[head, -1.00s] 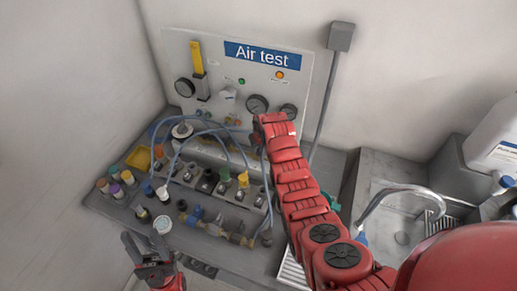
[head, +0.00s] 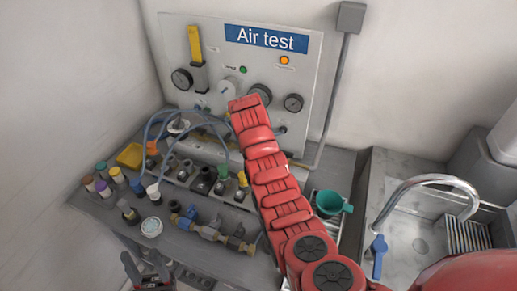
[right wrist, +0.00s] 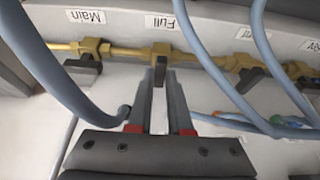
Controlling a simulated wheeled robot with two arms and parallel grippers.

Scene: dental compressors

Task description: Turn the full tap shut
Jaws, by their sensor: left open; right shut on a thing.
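The full tap (right wrist: 160,72) sits on a brass pipe under the label "Full" in the right wrist view. Its small dark handle is between the fingertips of my right gripper (right wrist: 162,78), which is shut on it. In the head view my red right arm reaches up to the Air test panel (head: 215,50) and hides that gripper and the tap. My left gripper (head: 147,270) is open and empty at the bottom, low in front of the bench.
The main tap (right wrist: 84,66) is beside the full tap. Blue hoses (right wrist: 200,55) cross close to my right gripper. Jars, fittings and a yellow tray (head: 131,155) crowd the bench.

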